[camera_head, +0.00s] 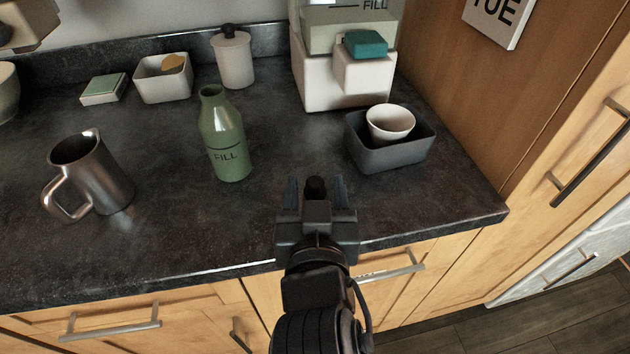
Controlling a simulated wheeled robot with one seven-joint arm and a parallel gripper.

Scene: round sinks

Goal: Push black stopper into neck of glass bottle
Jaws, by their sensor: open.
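The green glass bottle (222,135), marked FILL, stands upright on the dark counter, left of and beyond my gripper. Its neck faces up, and no stopper shows in it. My gripper (315,191) is open above the front part of the counter, its fingers pointing away from me. A small black rounded piece, which looks like the stopper (316,187), shows between the two fingers. I cannot tell whether it touches either finger or the counter. Its lower part is hidden by the gripper body.
A metal mug (103,178) stands left of the bottle. Behind are a white tub (152,88), a lidded white jar (235,66) and a white dispenser (312,83). A grey tray (402,154) with a white cup (390,122) is at right. Counter between bottle and tray is clear.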

